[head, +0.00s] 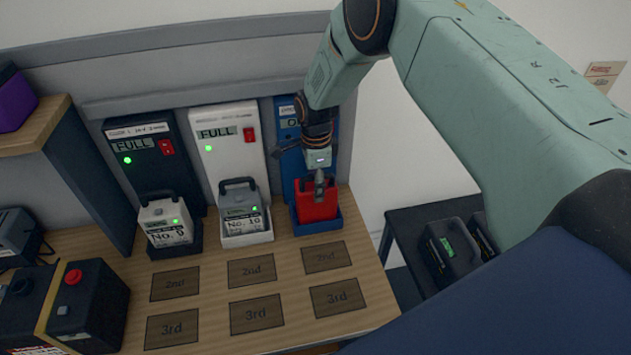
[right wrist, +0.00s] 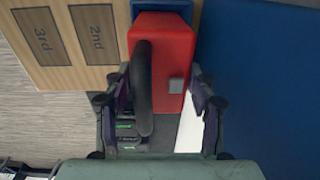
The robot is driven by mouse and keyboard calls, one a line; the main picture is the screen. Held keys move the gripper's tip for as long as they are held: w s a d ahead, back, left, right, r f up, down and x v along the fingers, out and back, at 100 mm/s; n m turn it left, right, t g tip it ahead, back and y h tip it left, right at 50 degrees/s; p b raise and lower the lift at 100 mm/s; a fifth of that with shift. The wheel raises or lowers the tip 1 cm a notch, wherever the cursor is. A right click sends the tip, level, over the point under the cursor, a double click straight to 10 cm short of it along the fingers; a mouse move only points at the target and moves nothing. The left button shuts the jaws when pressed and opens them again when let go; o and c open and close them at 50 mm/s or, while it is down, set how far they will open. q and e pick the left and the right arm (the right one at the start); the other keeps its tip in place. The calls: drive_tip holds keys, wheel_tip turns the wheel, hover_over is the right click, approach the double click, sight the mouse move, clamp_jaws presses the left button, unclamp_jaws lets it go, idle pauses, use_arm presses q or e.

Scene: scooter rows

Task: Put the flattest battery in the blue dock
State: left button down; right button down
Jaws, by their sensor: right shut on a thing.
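A red battery (head: 312,208) is upright at the tray of the blue dock (head: 318,228), at the right of the dock row. My right gripper (head: 319,182) is above it and shut on its dark handle. In the right wrist view the red battery (right wrist: 172,70) shows from above, its handle between my fingers (right wrist: 160,105). The arm hides part of the blue dock's panel, and I cannot tell whether the battery is fully seated. My left gripper is out of view.
The black dock (head: 140,140) and white dock (head: 224,145) read FULL, with green lights, and hold white and grey batteries. Mats marked 2nd and 3rd lie empty in front. Dark batteries (head: 450,252) stand on a black table at right. A dark box (head: 85,305) stands front left.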

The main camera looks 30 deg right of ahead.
drive_tip(key=shift+w, duration=0.2)
drive_tip(key=c, duration=0.8)
unclamp_jaws()
drive_tip(key=o, duration=0.4)
drive_tip(key=shift+s, duration=0.2)
drive_tip(key=shift+o, duration=0.2)
drive_tip(key=shift+s+f, duration=0.1)
drive_tip(key=shift+f, duration=0.1)
drive_tip(key=shift+r, duration=0.35)
wheel_tip(320, 180, up, 21)
drive_tip(key=p, duration=0.7)
drive_tip(key=shift+s+a+f, duration=0.15)
drive_tip(key=shift+s+f, duration=0.05)
